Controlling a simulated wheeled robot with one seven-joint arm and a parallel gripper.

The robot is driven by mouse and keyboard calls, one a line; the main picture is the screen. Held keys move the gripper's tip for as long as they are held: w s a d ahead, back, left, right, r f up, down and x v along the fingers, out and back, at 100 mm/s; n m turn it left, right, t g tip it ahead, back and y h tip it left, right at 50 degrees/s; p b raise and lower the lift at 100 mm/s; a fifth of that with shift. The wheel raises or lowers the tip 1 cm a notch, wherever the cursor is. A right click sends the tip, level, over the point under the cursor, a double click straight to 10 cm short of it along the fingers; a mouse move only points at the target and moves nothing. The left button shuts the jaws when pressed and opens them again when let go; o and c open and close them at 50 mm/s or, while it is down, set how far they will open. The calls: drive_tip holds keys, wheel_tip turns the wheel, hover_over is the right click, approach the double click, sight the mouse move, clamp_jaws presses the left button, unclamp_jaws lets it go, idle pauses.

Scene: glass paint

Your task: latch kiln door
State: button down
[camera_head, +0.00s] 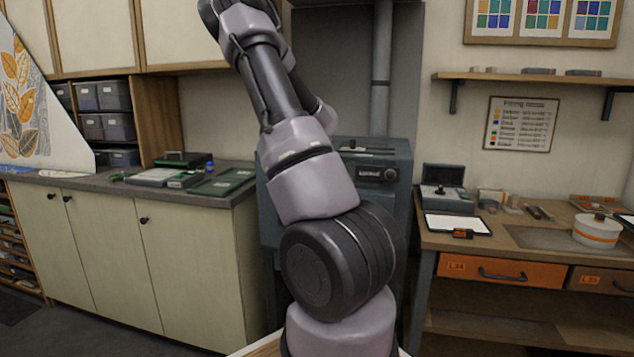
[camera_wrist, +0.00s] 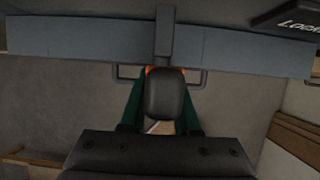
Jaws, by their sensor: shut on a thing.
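The kiln (camera_head: 403,205) is a dark blue-grey cabinet behind my arm in the head view, and my arm hides most of its front. In the wrist view a blue-grey band (camera_wrist: 75,45) runs across the top, with a dark lever (camera_wrist: 163,35) crossing it. The lever ends in a rounded dark grip, the latch handle (camera_wrist: 165,95). My gripper (camera_wrist: 160,110) has green fingers on both sides of this handle and is shut on it. My gripper is hidden in the head view. I cannot tell whether the latch is engaged.
A dark plate (camera_wrist: 290,18) with partly cut-off lettering is at the wrist view's upper right. A counter (camera_head: 70,181) with cases stands left of the kiln. A workbench (camera_head: 450,243) with a white round pot (camera_head: 597,232) stands to the right.

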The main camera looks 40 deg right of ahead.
drive_tip(key=shift+s+f+g, duration=0.1)
drive_tip(key=shift+f+g, duration=0.05)
drive_tip(key=shift+g, duration=0.15)
drive_tip(key=c, duration=0.6)
unclamp_jaws()
drive_tip(key=shift+c, duration=0.2)
drive_tip(key=v, duration=1.1)
drive_tip(key=shift+a+f, duration=0.1)
drive_tip(key=shift+a, duration=0.05)
